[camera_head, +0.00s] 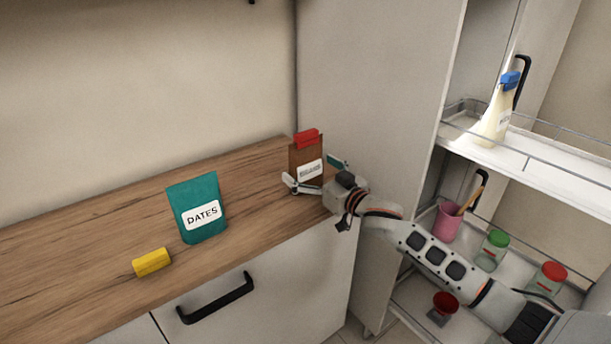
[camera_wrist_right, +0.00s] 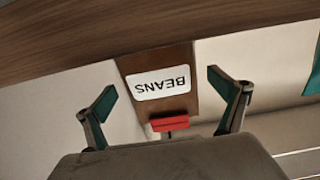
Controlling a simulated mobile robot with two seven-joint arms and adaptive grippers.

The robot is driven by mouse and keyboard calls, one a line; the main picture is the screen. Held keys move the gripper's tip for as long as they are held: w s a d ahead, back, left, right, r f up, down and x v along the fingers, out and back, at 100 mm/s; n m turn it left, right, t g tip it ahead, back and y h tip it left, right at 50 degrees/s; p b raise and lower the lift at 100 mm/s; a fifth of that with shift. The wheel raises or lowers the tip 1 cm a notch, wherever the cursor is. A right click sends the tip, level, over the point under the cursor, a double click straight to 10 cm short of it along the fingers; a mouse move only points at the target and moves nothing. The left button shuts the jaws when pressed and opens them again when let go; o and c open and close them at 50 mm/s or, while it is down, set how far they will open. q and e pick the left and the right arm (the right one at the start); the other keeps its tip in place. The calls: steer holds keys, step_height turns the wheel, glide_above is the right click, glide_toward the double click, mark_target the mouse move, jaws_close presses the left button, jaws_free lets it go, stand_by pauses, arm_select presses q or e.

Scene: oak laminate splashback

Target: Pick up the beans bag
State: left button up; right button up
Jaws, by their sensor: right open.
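The beans bag (camera_head: 306,157) is a brown bag with a white label and a red clip on top. It stands upright at the far right end of the wooden counter, near the cabinet side. In the right wrist view the bag (camera_wrist_right: 182,57) appears upside down, with its label reading BEANS. My right gripper (camera_head: 312,173) is open in front of the bag. In the wrist view the gripper (camera_wrist_right: 161,88) has one finger on each side of the bag, with gaps showing on both sides. My left gripper is not in view.
A teal DATES bag (camera_head: 200,235) and a yellow block (camera_head: 152,262) stand on the counter (camera_head: 90,235) to the left. A pull-out shelf unit (camera_head: 570,192) at the right holds a bottle (camera_head: 494,118), a pink cup (camera_head: 447,224) and jars (camera_head: 492,250).

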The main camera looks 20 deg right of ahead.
steer(key=shift+w+a+f, duration=0.15)
steer(key=shift+w+a, duration=0.05)
steer(key=shift+w, duration=0.3)
steer(key=shift+w+a, duration=0.1)
steer(key=shift+w, duration=0.15)
steer(key=c, duration=1.6)
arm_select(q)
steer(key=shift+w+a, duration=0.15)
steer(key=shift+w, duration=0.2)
arm_select(e)
steer(key=shift+r, duration=0.2)
steer(key=shift+r, duration=0.1)
